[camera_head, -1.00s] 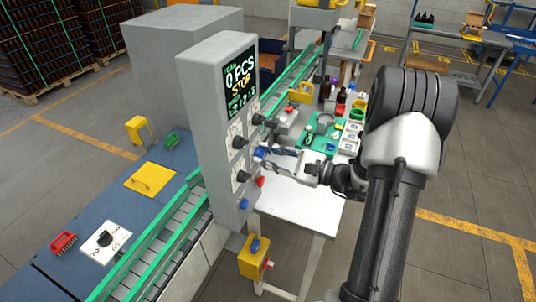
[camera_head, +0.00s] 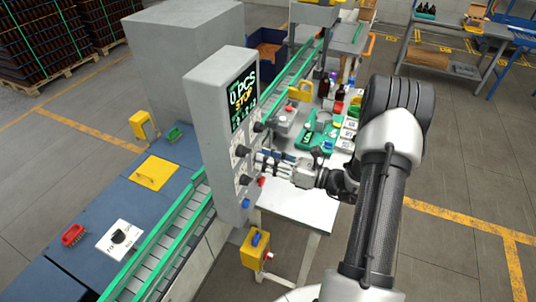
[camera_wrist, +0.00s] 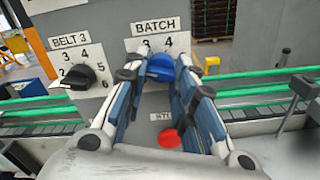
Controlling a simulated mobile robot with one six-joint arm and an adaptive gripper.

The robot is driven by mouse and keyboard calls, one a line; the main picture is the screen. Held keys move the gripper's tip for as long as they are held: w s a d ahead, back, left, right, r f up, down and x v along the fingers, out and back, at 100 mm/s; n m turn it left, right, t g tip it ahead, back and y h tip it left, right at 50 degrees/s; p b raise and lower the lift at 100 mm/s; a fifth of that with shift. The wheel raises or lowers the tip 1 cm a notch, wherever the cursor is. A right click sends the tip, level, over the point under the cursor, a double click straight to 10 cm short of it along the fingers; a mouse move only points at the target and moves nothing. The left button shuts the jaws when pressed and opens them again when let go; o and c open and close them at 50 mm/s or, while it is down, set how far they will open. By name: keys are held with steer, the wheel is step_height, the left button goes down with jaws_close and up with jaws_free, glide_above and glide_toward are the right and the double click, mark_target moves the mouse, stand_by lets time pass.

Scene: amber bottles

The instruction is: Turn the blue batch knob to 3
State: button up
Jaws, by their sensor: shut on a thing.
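The blue batch knob (camera_wrist: 160,68) is on the white plate marked BATCH (camera_wrist: 158,40) in the wrist view. The digits 3 and 4 show above it; the rest of the scale is hidden by my fingers. I cannot tell which digit the knob points at. My gripper (camera_wrist: 163,78) has one finger on each side of the knob and is shut on it. In the head view my gripper (camera_head: 258,161) reaches the face of the grey control panel (camera_head: 213,125) from the right, and its fingers hide the blue knob.
A black knob on the BELT 3 plate (camera_wrist: 82,76) is close left of my fingers. A red button (camera_wrist: 169,138) is below the blue knob. A white table (camera_head: 300,208) with several items stands under my arm.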

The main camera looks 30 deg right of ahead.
steer(key=shift+r+m+p, duration=0.1)
steer(key=shift+m+p, duration=2.2)
steer(key=shift+m, duration=1.9)
steer(key=o, duration=1.1)
steer(key=shift+c, duration=0.2)
steer(key=shift+s, duration=0.1)
steer(key=v, duration=1.2)
